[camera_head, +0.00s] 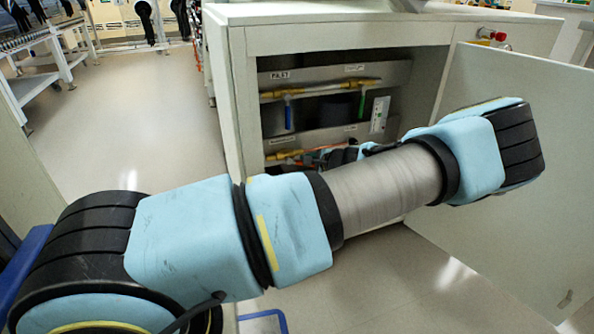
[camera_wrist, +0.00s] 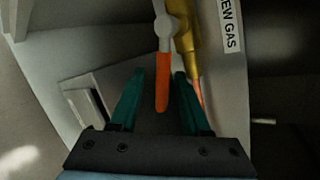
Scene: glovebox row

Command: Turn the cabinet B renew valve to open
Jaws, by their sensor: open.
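An orange lever handle (camera_wrist: 162,84) hangs from a pale pivot (camera_wrist: 165,26) in the wrist view. It lies beside a brass fitting (camera_wrist: 185,42), running roughly along it. A white label (camera_wrist: 230,24) beside it shows "EW GAS", its start cut off. My gripper (camera_wrist: 159,73) has teal fingers, spread open on either side of the orange handle. Gaps show between the handle and both fingers, and I see no grip on it. In the head view the lower brass piping (camera_head: 288,154) shows inside the cabinet (camera_head: 340,38), while my arm hides most of the gripper and handle.
The cabinet door (camera_head: 500,190) stands open to the right, close to my arm. An upper brass pipe (camera_head: 325,88) carries a blue handle (camera_head: 288,113) and a green handle (camera_head: 362,102). Open floor (camera_head: 140,120) lies left.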

